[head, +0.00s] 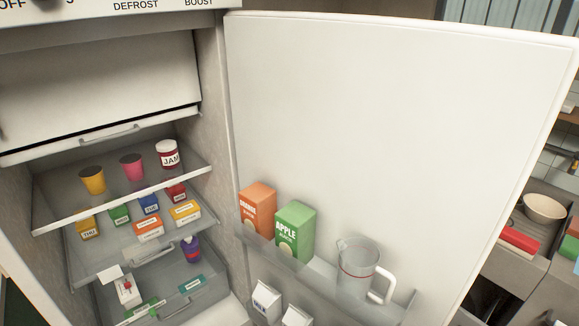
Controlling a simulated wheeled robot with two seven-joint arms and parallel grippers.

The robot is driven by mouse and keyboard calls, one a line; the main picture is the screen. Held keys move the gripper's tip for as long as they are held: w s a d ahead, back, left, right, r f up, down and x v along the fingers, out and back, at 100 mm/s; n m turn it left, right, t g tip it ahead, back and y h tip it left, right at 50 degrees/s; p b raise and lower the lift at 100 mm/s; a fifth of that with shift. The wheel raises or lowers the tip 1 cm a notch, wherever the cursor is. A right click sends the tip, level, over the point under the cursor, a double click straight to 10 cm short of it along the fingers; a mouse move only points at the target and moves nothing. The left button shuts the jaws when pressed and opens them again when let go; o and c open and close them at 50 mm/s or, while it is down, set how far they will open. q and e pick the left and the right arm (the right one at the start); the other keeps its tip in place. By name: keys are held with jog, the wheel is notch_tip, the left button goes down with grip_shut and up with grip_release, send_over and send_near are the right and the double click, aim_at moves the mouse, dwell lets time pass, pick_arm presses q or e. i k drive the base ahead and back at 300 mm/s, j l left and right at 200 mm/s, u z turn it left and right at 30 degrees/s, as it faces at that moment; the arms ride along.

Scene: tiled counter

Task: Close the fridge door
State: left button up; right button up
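The fridge door (390,130) is white and stands wide open in the head view, hinged beside the fridge interior and reaching to the right. Its inner side faces me. Its shelf holds an orange juice carton (257,207), a green apple juice carton (295,231) and a clear jug (357,268). Milk cartons (266,301) stand in the lower door shelf. The open fridge (50,190) is on the left with its shelves exposed. Neither of my grippers shows in the head view.
Inside the fridge are cups, a jam jar (168,154), small labelled boxes and a purple bottle (191,249). The freezer flap (100,90) is at the top left. Beyond the door at right are a counter, a bowl (544,208) and a red item (520,240).

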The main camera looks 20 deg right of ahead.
aim_at(419, 139)
jog(key=k+z, duration=0.35)
jog(key=k, duration=0.15)
jog(key=k+l+z, duration=0.15)
jog(key=k+z, duration=0.25)
jog(key=k, duration=0.15)
